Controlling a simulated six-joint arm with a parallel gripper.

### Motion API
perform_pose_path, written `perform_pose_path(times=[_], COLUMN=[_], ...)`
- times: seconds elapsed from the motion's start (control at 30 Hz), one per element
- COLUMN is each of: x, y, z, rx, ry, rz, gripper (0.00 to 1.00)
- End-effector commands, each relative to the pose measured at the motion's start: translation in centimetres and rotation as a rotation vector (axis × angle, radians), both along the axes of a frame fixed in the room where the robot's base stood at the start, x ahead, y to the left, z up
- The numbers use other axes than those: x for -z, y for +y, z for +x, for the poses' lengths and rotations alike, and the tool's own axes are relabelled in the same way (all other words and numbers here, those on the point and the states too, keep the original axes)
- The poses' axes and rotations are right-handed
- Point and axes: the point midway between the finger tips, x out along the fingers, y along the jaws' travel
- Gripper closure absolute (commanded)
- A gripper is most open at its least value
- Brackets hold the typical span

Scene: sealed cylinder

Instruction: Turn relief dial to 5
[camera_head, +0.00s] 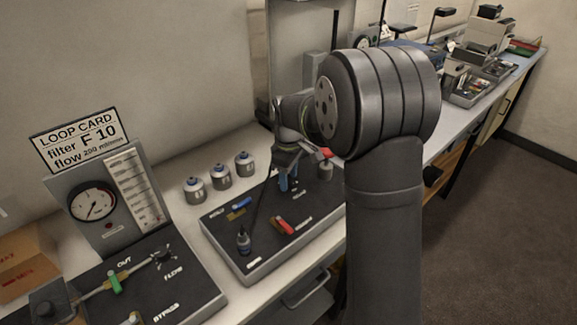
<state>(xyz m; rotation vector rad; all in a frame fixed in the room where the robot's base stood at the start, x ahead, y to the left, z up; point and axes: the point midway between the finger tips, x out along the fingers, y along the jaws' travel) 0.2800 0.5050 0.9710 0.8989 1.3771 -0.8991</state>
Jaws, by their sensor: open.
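My gripper (287,183) points down over the right part of the middle black tray (240,281), with my arm covering much of that side. Its jaws are open, and a blue part shows at the fingertips; I cannot tell whether it belongs to the gripper or to something on the tray. I cannot make out a dial marked relief or its number. A small grey knob-like piece (325,171) stands just right of the gripper, with a red piece (325,153) above it, partly beside my arm.
The tray also holds a red lever (283,226), a blue piece (242,203) and a small dark bottle (243,241). Three grey canisters (220,176) stand behind it. A gauge panel (92,203) and loop card (80,140) are at left. Bench equipment (480,60) stands at back right.

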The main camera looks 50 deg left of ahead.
Motion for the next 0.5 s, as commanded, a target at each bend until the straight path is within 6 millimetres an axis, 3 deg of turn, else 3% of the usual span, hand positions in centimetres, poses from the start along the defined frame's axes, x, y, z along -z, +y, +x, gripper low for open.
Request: perform_pose_path(times=[0.17, 0.5], x=[-2.1, -10.3], y=[0.1, 0.1], z=[0.0, 0.0], rx=[0.000, 0.000], ry=[-0.002, -0.002], rz=[0.004, 0.004], gripper=[0.53, 0.53])
